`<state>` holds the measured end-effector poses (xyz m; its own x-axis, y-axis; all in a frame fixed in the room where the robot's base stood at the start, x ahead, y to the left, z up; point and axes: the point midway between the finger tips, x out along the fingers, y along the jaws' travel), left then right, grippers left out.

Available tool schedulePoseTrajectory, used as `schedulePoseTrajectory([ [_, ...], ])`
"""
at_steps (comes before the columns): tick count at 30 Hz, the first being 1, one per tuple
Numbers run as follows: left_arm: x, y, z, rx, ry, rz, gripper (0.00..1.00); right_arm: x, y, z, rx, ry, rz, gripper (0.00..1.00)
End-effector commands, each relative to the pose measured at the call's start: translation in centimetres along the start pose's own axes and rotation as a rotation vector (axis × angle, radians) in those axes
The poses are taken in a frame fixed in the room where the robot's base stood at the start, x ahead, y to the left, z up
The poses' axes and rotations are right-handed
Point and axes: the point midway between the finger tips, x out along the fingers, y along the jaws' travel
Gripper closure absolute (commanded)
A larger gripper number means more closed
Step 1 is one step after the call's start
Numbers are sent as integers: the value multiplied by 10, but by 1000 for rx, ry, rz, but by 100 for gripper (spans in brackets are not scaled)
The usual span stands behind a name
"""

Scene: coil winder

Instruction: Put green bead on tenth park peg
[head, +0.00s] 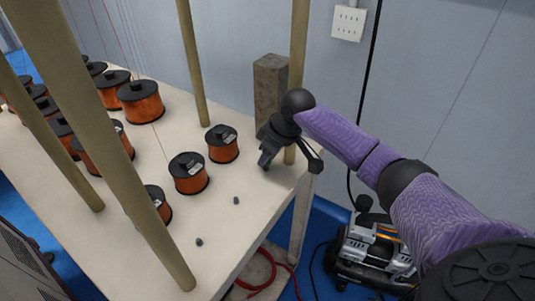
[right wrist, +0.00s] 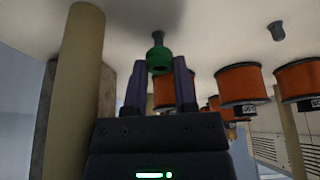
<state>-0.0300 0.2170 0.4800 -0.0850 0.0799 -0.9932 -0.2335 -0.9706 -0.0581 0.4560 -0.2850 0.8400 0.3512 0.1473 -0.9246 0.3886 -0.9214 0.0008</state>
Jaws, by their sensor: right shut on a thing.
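My right gripper (head: 267,157) is low over the right back part of the white table, next to a wooden post. In the right wrist view its two fingers (right wrist: 160,82) are shut on the green bead (right wrist: 160,60), which sits at the fingertips. A sliver of the green bead (head: 268,167) shows below the fingers in the head view. A dark grey peg (right wrist: 158,38) is in line with the bead and meets it in the wrist view; I cannot tell whether the bead is around it. Two other pegs (head: 236,200) (head: 199,242) stand bare on the table. My left gripper is not in view.
Copper wire spools (head: 188,174) with black flanges crowd the left and middle of the table (head: 235,240). Tan poles (head: 193,62) rise around it. A grey block (head: 270,92) stands behind my right gripper. The table's front right part is mostly clear.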

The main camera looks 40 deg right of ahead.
Motion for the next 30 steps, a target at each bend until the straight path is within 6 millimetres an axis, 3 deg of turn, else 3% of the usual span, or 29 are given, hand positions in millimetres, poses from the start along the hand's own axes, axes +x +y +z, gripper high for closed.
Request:
schedulePoseTrajectory([
  [22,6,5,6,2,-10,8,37,20,0,8,0,-1,0,100],
  [23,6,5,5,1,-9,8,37,19,0,8,0,-1,0,59],
  [28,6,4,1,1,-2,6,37,18,0,8,0,0,0,25],
  [30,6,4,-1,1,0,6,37,18,0,8,0,0,0,25],
])
